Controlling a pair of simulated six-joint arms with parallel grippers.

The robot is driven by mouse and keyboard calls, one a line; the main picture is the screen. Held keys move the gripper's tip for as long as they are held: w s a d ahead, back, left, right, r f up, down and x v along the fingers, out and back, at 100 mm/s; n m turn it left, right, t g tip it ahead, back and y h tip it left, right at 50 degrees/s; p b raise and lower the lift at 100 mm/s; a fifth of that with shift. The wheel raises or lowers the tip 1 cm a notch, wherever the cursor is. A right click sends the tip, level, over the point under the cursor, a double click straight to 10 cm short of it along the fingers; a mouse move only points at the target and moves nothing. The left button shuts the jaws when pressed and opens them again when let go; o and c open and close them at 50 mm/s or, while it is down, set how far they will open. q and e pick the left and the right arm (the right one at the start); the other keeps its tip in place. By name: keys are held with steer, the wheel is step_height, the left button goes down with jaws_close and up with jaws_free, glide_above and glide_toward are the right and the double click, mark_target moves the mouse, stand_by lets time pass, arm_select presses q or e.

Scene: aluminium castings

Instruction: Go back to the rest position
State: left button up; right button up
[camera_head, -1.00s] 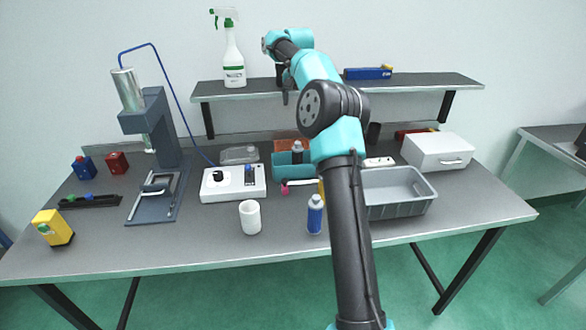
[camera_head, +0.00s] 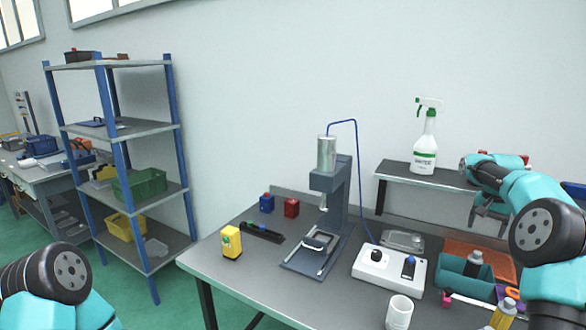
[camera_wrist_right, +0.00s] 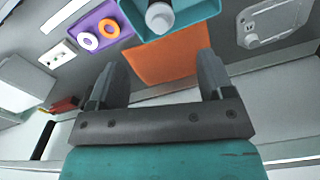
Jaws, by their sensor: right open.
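My right gripper (camera_head: 490,215) hangs in front of the wall shelf, right of the spray bottle, with its arm coming in from the right edge. In the right wrist view its two fingers (camera_wrist_right: 160,80) stand wide apart with nothing between them. An orange mat (camera_wrist_right: 165,55) and a teal bin (camera_wrist_right: 180,15) lie beyond the fingers. Of my left arm, only a dark joint and teal link show at the bottom left of the head view; its gripper is out of the picture.
The bench (camera_head: 225,262) carries a press (camera_head: 335,205), a white control box (camera_head: 388,270), a white cup (camera_head: 399,312) and a teal bin (camera_head: 455,280). A spray bottle (camera_head: 424,145) stands on the shelf (camera_head: 400,174). A blue-post rack (camera_head: 120,130) stands left.

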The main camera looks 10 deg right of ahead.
mark_target(478, 252)
step_height(478, 252, down, 9)
steer(key=shift+r, duration=0.2)
stand_by(0.5)
step_height(478, 252, up, 16)
steer(key=f, duration=0.1)
step_height(478, 252, down, 17)
steer(key=shift+f, duration=0.1)
step_height(478, 252, up, 6)
steer(key=shift+r, duration=0.2)
steer(key=shift+a+r, duration=0.1)
steer(key=shift+s+d, duration=0.2)
steer(key=shift+s, duration=0.15)
stand_by(0.9)
